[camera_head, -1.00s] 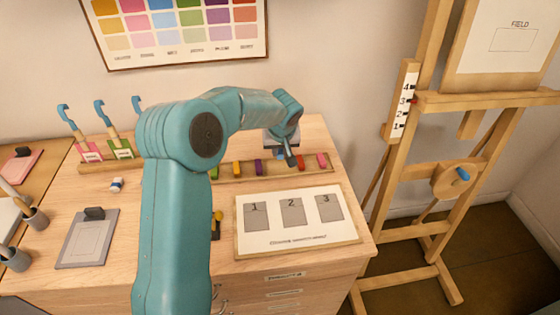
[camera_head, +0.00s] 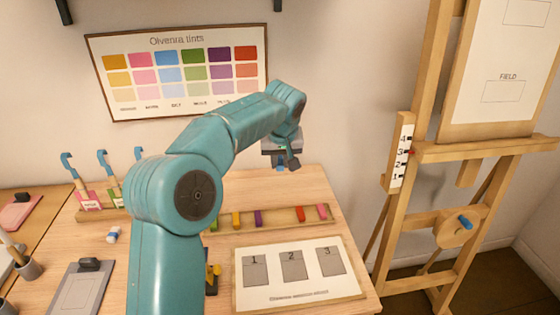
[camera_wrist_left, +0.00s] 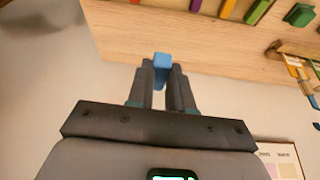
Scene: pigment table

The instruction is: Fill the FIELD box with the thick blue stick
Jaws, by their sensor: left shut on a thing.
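My left gripper (camera_head: 281,163) is shut on a blue stick (camera_wrist_left: 161,61), which sticks out past the fingertips in the left wrist view (camera_wrist_left: 161,85). In the head view only a small blue bit of the stick (camera_head: 280,168) shows below the gripper, and its lower end looks clear of the table. The FIELD box (camera_head: 503,91) is an empty outlined rectangle on the white sheet (camera_head: 475,111) on the easel, at the right. The gripper is well to the left of it. My right gripper is not in view.
A wooden rack (camera_head: 279,218) holds several coloured sticks, with a gap between the purple (camera_head: 258,217) and red (camera_head: 300,213) ones. A card with boxes 1, 2, 3 (camera_head: 296,279) lies in front.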

